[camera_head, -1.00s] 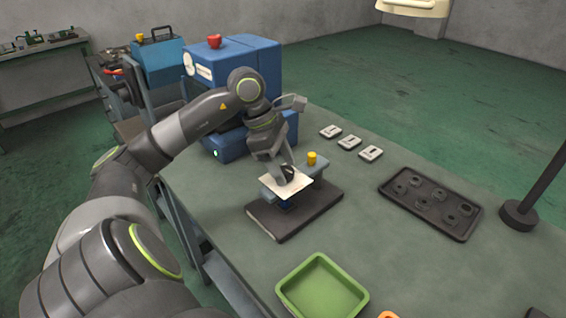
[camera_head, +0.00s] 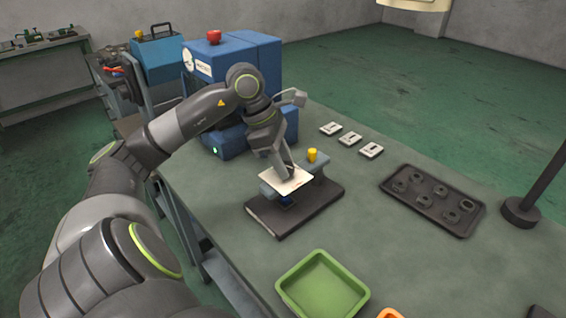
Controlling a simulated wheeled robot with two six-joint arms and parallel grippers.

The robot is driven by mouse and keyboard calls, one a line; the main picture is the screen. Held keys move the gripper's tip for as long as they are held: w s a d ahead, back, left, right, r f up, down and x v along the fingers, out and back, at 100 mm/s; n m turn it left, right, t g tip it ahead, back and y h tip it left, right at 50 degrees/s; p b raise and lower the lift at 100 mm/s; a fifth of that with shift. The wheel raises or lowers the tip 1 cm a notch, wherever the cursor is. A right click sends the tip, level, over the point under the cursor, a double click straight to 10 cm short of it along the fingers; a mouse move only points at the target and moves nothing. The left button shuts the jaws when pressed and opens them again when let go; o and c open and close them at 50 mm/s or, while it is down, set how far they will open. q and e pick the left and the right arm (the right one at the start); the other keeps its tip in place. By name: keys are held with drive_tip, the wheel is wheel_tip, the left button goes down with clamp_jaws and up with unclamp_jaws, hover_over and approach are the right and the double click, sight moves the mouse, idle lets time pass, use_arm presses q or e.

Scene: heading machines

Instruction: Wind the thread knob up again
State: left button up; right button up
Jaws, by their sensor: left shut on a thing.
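A small bench device stands on a dark base plate (camera_head: 318,203). It has a grey-blue body, a white square plate (camera_head: 299,182) on top and a yellow knob (camera_head: 312,155) at its back right. My left gripper (camera_head: 284,174) points down over the white plate and is shut at its middle, where the thread knob is hidden by the fingers. The yellow knob stands clear of the gripper. My right gripper is out of view.
A blue machine (camera_head: 235,70) with a red button stands behind my left arm. A green tray (camera_head: 322,288) is in front. A dark tray (camera_head: 432,200) with several round parts lies right. Several small white tags (camera_head: 350,139) lie behind. A dark post base (camera_head: 520,212) stands far right.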

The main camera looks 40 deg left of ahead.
use_arm(q)
drive_tip(key=n+t+y+b, duration=0.1)
drive_tip(key=n+b, duration=0.4)
drive_tip(key=shift+d+f, duration=0.1)
drive_tip(key=shift+f, duration=0.05)
drive_tip(key=shift+s+d+n+t+y+b, duration=0.1)
drive_tip(key=shift+n+t+y+b, duration=0.4)
drive_tip(key=shift+n, duration=0.3)
drive_tip(key=shift+n+b, duration=0.35)
drive_tip(key=shift+n, duration=0.15)
drive_tip(key=shift+n+y, duration=0.3)
drive_tip(key=shift+n, duration=0.2)
drive_tip(key=shift+d+r+n, duration=0.1)
drive_tip(key=shift+r+n, duration=0.1)
drive_tip(key=shift+n, duration=0.2)
drive_tip(key=shift+r+n+y, duration=0.1)
drive_tip(key=shift+n+y, duration=0.3)
drive_tip(key=shift+n, duration=0.5)
drive_tip(key=shift+r+n+y+p, duration=0.15)
drive_tip(key=shift+n+y+p, duration=0.25)
drive_tip(key=shift+p, duration=0.7)
drive_tip(key=n+p, duration=0.2)
drive_tip(key=p, duration=0.4)
drive_tip(key=shift+d+n+y, duration=0.1)
drive_tip(key=shift+n+y, duration=0.2)
drive_tip(key=shift+f+n+p, duration=0.2)
drive_tip(key=shift+n+p, duration=0.1)
drive_tip(key=shift+p, duration=1)
